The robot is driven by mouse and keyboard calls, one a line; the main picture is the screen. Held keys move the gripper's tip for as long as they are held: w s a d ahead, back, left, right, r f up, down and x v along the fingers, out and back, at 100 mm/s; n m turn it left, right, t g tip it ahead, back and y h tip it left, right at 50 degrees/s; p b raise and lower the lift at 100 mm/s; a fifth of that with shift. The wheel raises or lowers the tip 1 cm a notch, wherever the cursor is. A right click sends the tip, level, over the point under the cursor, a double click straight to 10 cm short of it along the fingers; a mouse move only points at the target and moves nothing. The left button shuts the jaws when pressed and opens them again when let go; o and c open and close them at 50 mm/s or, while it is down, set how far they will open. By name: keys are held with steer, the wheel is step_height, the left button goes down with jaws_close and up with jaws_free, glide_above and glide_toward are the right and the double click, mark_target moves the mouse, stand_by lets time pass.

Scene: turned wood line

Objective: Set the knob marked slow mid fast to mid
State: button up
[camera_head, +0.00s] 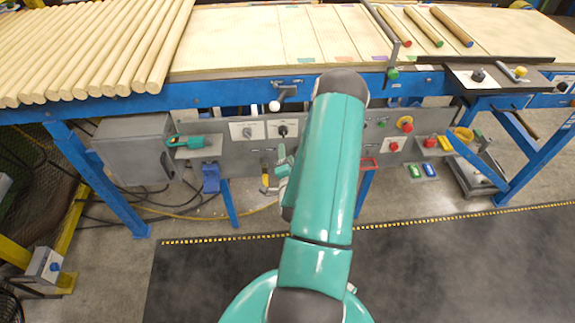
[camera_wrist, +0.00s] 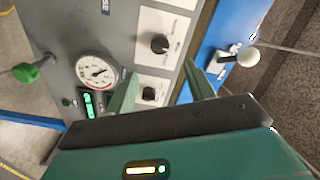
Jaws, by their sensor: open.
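In the wrist view two black knobs on white plates sit on the grey panel: an upper knob (camera_wrist: 160,43) and a lower knob (camera_wrist: 148,93). Their lettering is too small to read, so I cannot tell which is marked slow mid fast. My gripper (camera_wrist: 160,70) is open, its two teal fingers apart in front of the panel. The lower knob shows between the fingers, the upper one beyond their tips. I see no contact with either. In the head view two knobs show left of my arm, a grey one (camera_head: 248,133) and a black one (camera_head: 283,130); my arm hides the panel behind it.
A round gauge (camera_wrist: 97,70), a green display (camera_wrist: 88,105) and a green knob (camera_wrist: 25,72) are left in the wrist view. A white-ball lever (camera_wrist: 248,57) juts out at right. In the head view, a red button (camera_head: 394,146) is right of my arm; wooden rods (camera_head: 95,50) lie above.

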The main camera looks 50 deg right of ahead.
steer(key=v, duration=0.4)
stand_by(0.5)
